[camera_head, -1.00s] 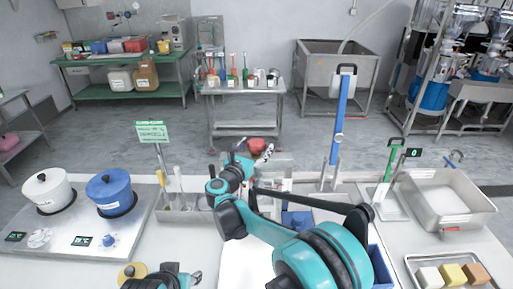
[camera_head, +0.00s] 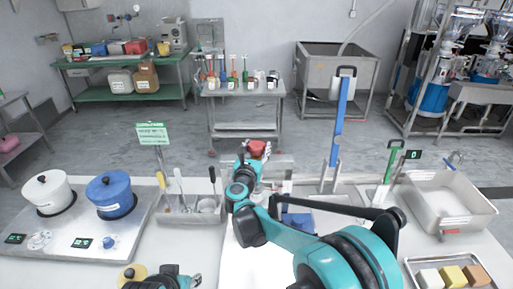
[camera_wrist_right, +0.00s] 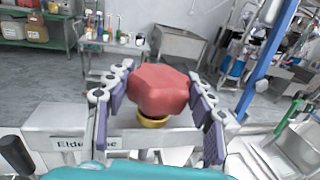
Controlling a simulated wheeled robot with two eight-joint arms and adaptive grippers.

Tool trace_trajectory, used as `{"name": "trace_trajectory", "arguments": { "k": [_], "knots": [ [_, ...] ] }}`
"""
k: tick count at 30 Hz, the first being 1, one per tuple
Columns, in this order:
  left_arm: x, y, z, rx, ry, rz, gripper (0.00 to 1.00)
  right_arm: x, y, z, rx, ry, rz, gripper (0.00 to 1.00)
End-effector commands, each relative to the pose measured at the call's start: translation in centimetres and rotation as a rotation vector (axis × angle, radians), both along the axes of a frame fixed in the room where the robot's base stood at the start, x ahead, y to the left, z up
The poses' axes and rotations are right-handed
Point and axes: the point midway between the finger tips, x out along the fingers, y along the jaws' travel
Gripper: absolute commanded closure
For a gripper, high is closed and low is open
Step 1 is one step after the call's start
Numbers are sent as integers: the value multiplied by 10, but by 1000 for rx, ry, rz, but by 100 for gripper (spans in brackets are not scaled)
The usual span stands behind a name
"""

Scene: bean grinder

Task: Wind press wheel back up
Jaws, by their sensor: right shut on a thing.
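The red press wheel (camera_head: 257,147) sits at the back of the table in the head view. In the right wrist view the wheel (camera_wrist_right: 158,90) is a faceted red knob above a yellow collar (camera_wrist_right: 152,120) on a grey crossbar. My right gripper (camera_head: 258,152) is at the wheel. In the right wrist view its purple-padded fingers (camera_wrist_right: 160,100) stand on both sides of the wheel, shut on it. The press below is mostly hidden by my right arm. My left gripper (camera_head: 194,279) is low at the bottom edge, away from the wheel; its jaws are too small to judge.
A tool holder (camera_head: 188,216) with upright utensils stands left of my right arm. White and blue pots (camera_head: 110,195) are farther left. A tall blue-handled tool (camera_head: 341,120) stands to the right, with a metal basin (camera_head: 450,222) beyond it. Blocks lie on a tray at front right.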

Motion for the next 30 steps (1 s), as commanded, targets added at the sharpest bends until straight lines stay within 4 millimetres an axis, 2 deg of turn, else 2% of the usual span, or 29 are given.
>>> {"name": "trace_trajectory", "arguments": {
  "k": [9, 19, 20, 21, 22, 30],
  "knots": [
    [0, 0, 2, 0, 0, 0, 60, 0, -1, 1, -1, -1, 185, 75],
    [0, 0, 1, 0, 0, 0, 60, 0, 0, 1, -1, -1, 194, 75],
    [0, 0, 1, 0, 0, 0, 60, 0, 0, 1, -1, -1, 194, 38],
    [0, 0, 1, 0, 0, 0, 60, 0, 0, 1, -1, -1, 194, 28],
    [0, 0, 1, 0, 0, 0, 60, 0, 0, 1, -1, -1, 194, 24],
    [0, 0, 1, 0, 0, 0, 60, 0, 0, 1, -1, -1, 193, 24]
  ]
}}
